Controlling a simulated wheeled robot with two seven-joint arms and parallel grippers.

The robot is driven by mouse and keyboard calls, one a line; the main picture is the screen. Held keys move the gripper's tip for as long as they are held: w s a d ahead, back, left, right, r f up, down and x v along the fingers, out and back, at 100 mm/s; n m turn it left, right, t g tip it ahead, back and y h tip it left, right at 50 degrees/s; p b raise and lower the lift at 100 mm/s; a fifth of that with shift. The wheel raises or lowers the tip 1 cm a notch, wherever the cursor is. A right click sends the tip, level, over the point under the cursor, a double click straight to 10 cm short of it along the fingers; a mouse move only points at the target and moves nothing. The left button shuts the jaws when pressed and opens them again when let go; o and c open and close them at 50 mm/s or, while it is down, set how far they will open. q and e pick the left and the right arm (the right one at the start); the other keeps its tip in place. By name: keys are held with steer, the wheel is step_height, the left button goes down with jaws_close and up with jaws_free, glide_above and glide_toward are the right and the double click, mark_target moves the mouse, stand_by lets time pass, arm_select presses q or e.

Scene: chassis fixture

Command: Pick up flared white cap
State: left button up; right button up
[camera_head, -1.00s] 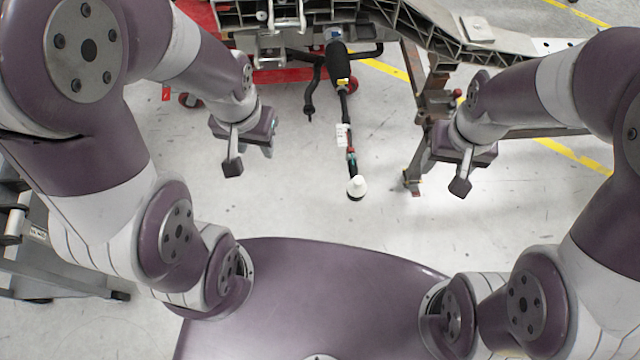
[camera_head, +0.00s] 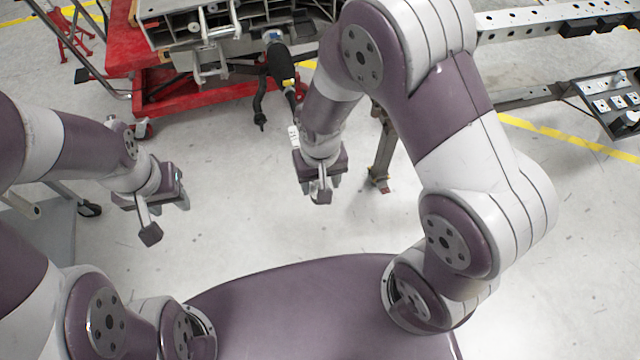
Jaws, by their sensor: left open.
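The flared white cap does not show clearly now. The dark hanging tube (camera_head: 287,95) runs down from the chassis, and its lower end passes behind my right gripper (camera_head: 323,193), which hides where the cap hung. A white label (camera_head: 293,136) on the tube shows just above that gripper. I cannot tell whether the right gripper's fingers are open or shut, or whether they touch the tube. My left gripper (camera_head: 168,216) is open and empty above the bare floor, well to the left of the tube.
The chassis (camera_head: 190,30) rests above a red lift cart (camera_head: 120,85) at the back left. A brown metal post (camera_head: 383,150) stands right of my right gripper. A panel with small parts (camera_head: 612,100) is at the far right. The floor between my grippers is clear.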

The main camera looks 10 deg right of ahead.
jaws_close()
steer(key=shift+r, duration=0.45)
steer(key=r, duration=0.2)
steer(key=s+r+p, duration=0.1)
steer(key=r, duration=0.1)
steer(key=s+r+p, duration=0.1)
steer(key=s+r, duration=0.5)
steer(key=s, duration=0.4)
steer(key=shift+s+p, duration=0.35)
steer(key=shift+r, duration=0.1)
